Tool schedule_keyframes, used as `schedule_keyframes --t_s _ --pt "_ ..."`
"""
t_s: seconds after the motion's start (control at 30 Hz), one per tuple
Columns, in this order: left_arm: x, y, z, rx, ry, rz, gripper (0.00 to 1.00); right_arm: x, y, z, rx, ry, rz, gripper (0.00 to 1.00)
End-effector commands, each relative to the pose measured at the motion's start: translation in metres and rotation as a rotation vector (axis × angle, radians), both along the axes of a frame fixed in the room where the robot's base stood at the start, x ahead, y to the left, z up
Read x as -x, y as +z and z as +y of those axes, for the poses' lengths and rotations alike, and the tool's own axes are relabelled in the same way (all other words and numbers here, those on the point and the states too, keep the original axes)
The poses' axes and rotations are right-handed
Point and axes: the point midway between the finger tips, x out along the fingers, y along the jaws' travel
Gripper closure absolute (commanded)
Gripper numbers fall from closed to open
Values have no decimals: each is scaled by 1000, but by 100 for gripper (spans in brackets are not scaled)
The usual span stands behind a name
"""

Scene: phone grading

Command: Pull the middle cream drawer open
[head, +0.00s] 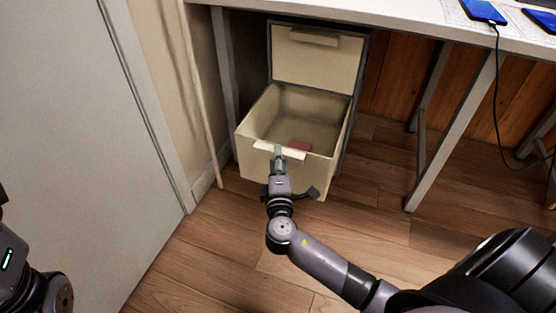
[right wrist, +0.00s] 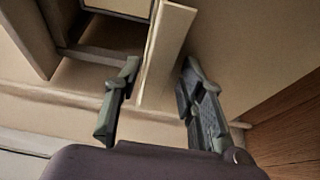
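My right gripper (head: 278,152) is at the open drawer's pale handle (head: 293,153). In the right wrist view the fingers of this gripper (right wrist: 159,64) stand apart on either side of the handle strip (right wrist: 168,45), with narrow gaps visible. My left gripper is out of view; only part of that arm shows at the lower left.
A white desk (head: 400,25) with blue phones (head: 484,11) and a hanging cable is above. A grey desk leg (head: 450,130) stands right of the drawer. A pale door (head: 70,120) is on the left. Wooden floor (head: 200,255) is clear in front.

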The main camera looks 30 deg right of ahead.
Motion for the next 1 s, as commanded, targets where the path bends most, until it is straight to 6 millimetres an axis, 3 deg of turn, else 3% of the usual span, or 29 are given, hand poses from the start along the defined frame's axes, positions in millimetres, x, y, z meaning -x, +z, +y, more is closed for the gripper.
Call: schedule_keyframes --t_s 0.53,0.7,1.0 --pt "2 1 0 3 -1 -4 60 90 -2 46 -4 0 5 63" --pt "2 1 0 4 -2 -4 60 102 -1 52 -4 0 3 63" --pt "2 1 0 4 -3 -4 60 104 -1 53 -2 0 2 63"
